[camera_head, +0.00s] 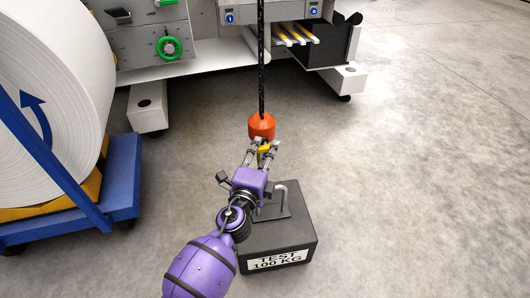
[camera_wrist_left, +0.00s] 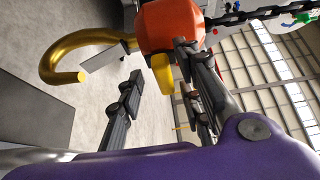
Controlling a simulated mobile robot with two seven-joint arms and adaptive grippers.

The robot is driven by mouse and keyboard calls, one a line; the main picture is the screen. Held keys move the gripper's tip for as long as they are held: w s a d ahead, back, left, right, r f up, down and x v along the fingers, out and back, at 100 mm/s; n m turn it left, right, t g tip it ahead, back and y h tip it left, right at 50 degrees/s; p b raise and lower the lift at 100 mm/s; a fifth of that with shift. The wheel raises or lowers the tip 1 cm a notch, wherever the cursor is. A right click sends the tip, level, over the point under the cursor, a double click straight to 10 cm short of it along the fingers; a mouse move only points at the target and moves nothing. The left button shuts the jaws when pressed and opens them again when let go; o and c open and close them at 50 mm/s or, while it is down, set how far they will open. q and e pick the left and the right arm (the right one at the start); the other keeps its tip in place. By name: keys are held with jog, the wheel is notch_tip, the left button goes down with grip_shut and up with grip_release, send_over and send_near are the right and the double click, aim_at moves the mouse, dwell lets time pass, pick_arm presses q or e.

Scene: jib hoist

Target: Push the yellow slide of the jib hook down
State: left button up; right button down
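The jib hook hangs on a black chain, with an orange body (camera_head: 261,126) in the head view. In the left wrist view the orange body (camera_wrist_left: 170,24) carries a curved golden hook (camera_wrist_left: 66,52), and the yellow slide (camera_wrist_left: 162,73) sticks out from its side. The yellow slide (camera_head: 264,150) is partly hidden by the fingers in the head view. My left gripper (camera_head: 262,147) is at the slide, just below the orange body. Its fingers are apart, one on each side of the slide in the wrist view; I cannot tell whether either touches it. My right gripper is not in view.
A dark test weight (camera_head: 280,238) with a metal handle stands on the floor below the hook, partly behind my arm. A blue cart (camera_head: 122,180) with a large white roll (camera_head: 50,85) is at left. A grey machine (camera_head: 200,55) stands behind. The floor at right is clear.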

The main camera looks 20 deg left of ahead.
pick_arm(q)
jog(key=shift+s, duration=0.1)
jog(key=s, duration=1.1)
jog(key=shift+s, duration=0.4)
